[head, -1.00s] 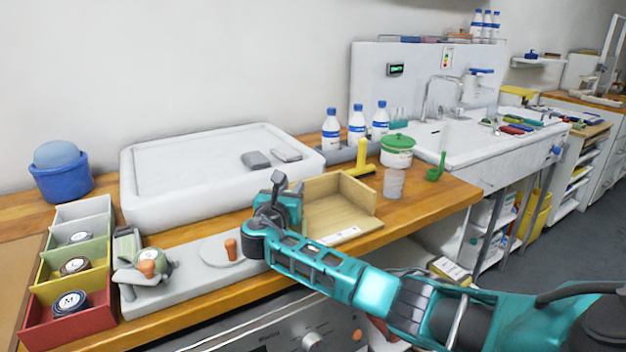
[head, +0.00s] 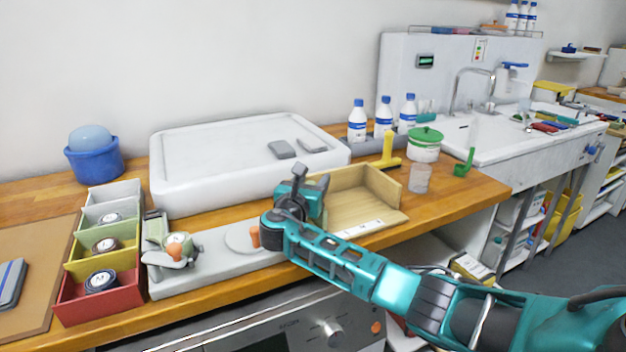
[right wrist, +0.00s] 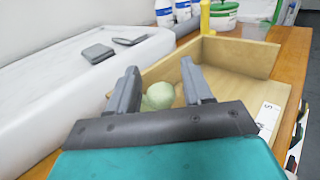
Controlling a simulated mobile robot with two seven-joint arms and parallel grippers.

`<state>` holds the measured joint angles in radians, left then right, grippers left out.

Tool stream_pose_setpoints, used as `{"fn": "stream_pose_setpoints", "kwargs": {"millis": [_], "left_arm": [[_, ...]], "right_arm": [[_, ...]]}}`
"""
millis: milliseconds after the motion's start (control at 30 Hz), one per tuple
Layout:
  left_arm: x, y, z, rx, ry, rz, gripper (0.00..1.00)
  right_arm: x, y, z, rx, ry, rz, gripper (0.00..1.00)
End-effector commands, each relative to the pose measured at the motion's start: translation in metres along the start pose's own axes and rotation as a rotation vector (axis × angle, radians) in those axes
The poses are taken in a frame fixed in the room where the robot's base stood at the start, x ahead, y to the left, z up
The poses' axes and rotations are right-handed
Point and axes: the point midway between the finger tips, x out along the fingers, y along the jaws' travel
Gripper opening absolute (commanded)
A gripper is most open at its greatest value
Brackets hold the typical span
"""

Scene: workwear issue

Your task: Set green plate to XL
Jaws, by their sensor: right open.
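A white round plate (head: 240,238) with another orange knob sits farther right. My right gripper (head: 312,180) is over the counter at the left side of the wooden tray (head: 385,222). In the right wrist view its fingers (right wrist: 158,70) are open. A pale green round thing (right wrist: 159,95) shows between and beyond them; I cannot tell whether it touches them. No XL mark is readable. My left gripper is not in view.
Coloured compartments (head: 130,285) with black-rimmed discs stand left of the grey base. A large white basin (head: 215,155) stands behind. The front counter strip is clear.

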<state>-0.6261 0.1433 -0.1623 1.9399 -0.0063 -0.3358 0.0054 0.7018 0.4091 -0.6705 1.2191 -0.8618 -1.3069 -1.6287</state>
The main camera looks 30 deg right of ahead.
Motion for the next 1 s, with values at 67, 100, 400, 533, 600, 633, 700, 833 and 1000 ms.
{"fn": "stream_pose_setpoints", "kwargs": {"millis": [67, 100, 400, 533, 600, 633, 700, 833, 1000], "left_arm": [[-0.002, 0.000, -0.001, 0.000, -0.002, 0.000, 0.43], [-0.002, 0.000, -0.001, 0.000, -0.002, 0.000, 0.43], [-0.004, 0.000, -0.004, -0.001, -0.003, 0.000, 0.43], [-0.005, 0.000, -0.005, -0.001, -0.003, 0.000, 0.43], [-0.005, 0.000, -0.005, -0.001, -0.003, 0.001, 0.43], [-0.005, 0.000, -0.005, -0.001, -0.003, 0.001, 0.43], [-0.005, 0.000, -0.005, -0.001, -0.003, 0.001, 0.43], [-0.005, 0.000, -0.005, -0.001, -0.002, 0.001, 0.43], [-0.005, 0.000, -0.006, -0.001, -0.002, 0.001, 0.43]], "right_arm": [[-0.012, 0.001, 0.000, 0.000, 0.002, 0.004, 0.50], [-0.020, 0.001, 0.000, 0.000, 0.002, 0.005, 0.50], [-0.086, 0.001, 0.000, 0.001, 0.002, 0.004, 0.50], [-0.107, 0.001, 0.000, 0.001, 0.001, 0.003, 0.50], [-0.114, 0.001, 0.000, 0.001, 0.001, 0.002, 0.50], [-0.116, 0.001, 0.000, 0.001, 0.001, 0.002, 0.50], [-0.120, 0.000, 0.000, 0.000, 0.001, 0.001, 0.50], [-0.122, 0.000, 0.000, 0.000, 0.000, -0.001, 0.50], [-0.122, 0.000, 0.000, 0.000, 0.000, 0.000, 0.50]]}}
